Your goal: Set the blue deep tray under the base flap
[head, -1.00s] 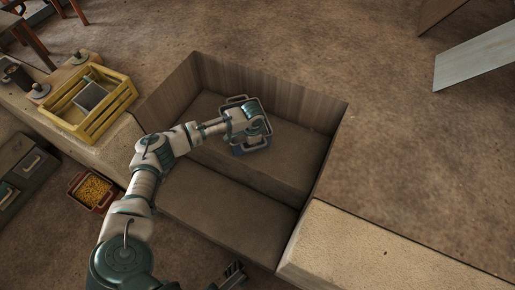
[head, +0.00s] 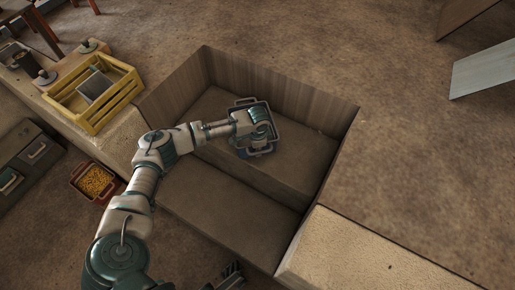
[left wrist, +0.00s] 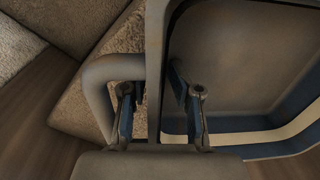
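The blue deep tray (head: 268,150) is in the sunken pit in the head view, over its far, higher level. It has grey rims and a loop handle at each end. My left gripper (head: 260,128) is over it, hiding part of its inside. In the left wrist view, the tray (left wrist: 230,60) fills the right side. My left gripper's fingers (left wrist: 158,95) lie either side of the tray wall beside a loop handle, apparently shut on it. Whether the tray rests or hangs is unclear. My right gripper (head: 232,275) is partly visible at the bottom edge. I cannot identify the base flap.
The pit has steep walls (head: 285,88) and a lower step (head: 220,205). A yellow crate (head: 100,112) stands on the left ledge, with a red bin (head: 93,181) of yellow bits below. A slanted grey panel (head: 485,68) is upper right. Floor between pit and panel is clear.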

